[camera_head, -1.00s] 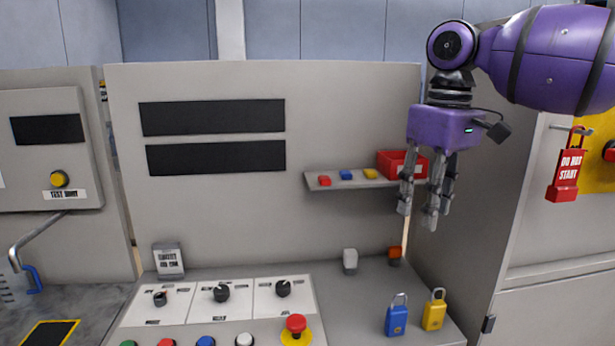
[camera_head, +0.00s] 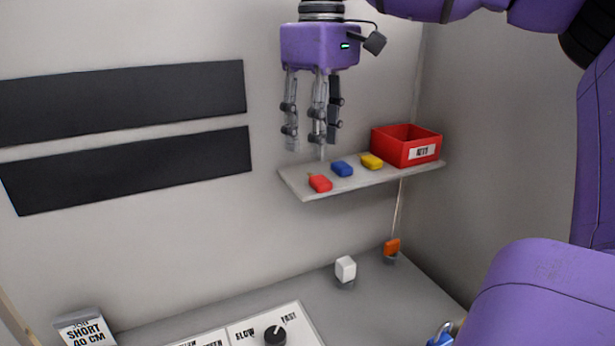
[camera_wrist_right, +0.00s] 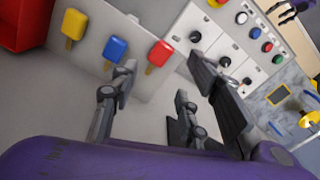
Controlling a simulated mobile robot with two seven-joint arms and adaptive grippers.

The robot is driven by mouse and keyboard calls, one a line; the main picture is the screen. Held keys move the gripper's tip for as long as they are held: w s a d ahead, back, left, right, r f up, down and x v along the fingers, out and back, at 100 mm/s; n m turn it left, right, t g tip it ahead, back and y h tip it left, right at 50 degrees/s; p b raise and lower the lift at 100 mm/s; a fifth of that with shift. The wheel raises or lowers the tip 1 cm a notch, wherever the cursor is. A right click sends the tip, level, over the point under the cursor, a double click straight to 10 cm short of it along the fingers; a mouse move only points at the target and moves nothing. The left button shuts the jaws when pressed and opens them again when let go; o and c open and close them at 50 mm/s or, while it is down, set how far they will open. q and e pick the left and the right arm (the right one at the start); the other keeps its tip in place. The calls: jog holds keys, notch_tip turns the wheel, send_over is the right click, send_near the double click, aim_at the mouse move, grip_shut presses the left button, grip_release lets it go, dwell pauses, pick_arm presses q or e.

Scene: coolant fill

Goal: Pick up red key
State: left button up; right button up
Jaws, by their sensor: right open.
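The red key (camera_head: 320,183) lies at the left end of a small wall shelf (camera_head: 300,193), beside a blue key (camera_head: 342,168) and a yellow key (camera_head: 371,161). My right gripper (camera_head: 313,143) is open and empty, fingers down, above the shelf's left part and apart from the keys. In the right wrist view the red key (camera_wrist_right: 160,53) shows just beyond the spread fingers (camera_wrist_right: 165,105), with the blue key (camera_wrist_right: 115,48) and yellow key (camera_wrist_right: 73,25) to its left. A purple and dark piece, seemingly my left gripper (camera_wrist_right: 288,10), shows small at the top right edge there.
A red labelled bin (camera_head: 405,147) stands at the shelf's right end, close to the yellow key. Below are a white block (camera_head: 345,268), an orange item (camera_head: 391,247) and a control panel with a knob (camera_head: 275,336). The wall is close behind the shelf.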

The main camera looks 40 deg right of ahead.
aim_at(322, 177)
jog(key=f, duration=0.6)
jog(key=shift+s+d+f+p, duration=0.2)
jog(key=shift+d+f+p, duration=0.1)
jog(key=c, duration=0.9)
